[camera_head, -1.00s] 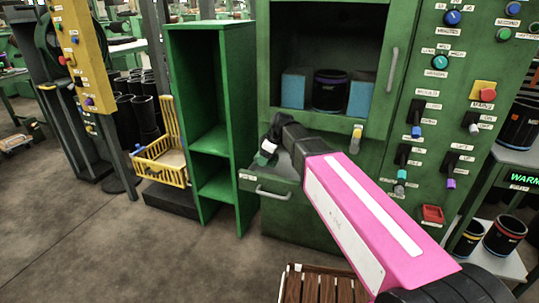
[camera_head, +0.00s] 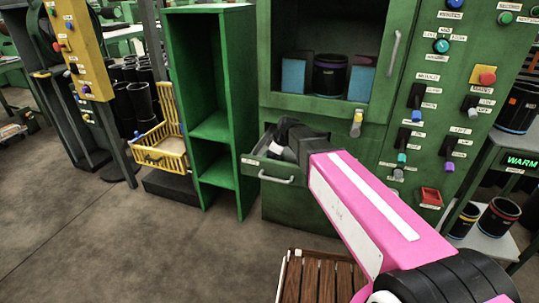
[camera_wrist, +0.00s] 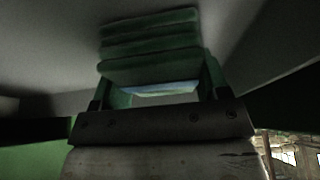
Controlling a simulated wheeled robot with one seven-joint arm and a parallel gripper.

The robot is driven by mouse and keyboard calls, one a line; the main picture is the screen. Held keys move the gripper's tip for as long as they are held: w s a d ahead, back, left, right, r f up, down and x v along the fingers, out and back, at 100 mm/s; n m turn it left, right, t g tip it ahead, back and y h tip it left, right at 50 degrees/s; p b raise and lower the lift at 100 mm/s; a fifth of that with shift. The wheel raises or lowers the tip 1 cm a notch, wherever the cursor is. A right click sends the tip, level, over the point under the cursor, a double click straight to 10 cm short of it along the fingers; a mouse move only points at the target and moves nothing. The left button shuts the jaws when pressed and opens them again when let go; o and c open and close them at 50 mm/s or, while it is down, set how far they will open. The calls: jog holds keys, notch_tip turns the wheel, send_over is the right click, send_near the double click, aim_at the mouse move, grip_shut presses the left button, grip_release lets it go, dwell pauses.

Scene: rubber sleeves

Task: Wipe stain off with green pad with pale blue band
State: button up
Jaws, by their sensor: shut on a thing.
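My gripper (camera_head: 277,146) reaches down at the open drawer (camera_head: 277,170) of the green cabinet, with its tip at or inside the drawer opening. In the wrist view my gripper (camera_wrist: 165,88) is shut on a green pad (camera_wrist: 150,45), which looks layered or ridged. A pale blue strip (camera_wrist: 166,89) shows along its near edge, between the fingers. Grey surfaces lie close around the pad; I cannot tell whether it touches them. A stain is not visible in either view.
Above the drawer, a cabinet recess holds a black sleeve (camera_head: 330,76) between blue blocks (camera_head: 293,73). An open green shelf (camera_head: 213,128) stands to the left, near a yellow basket (camera_head: 160,153). A slatted wooden stool (camera_head: 318,278) stands in front.

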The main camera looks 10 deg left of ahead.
aim_at(266, 154)
jog(key=shift+s+d, duration=0.15)
jog(key=shift+d, duration=0.75)
jog(key=shift+r, duration=0.1)
jog(key=shift+a, duration=0.65)
jog(key=shift+w+a, duration=0.3)
jog(key=shift+a, duration=0.3)
jog(key=shift+a+f, duration=0.2)
jog(key=shift+a, duration=0.15)
jog(key=shift+w+a+r, duration=0.1)
jog(key=shift+a, duration=0.3)
notch_tip(266, 154, up, 2)
jog(key=shift+d+r, duration=0.1)
jog(key=shift+r, duration=2.9)
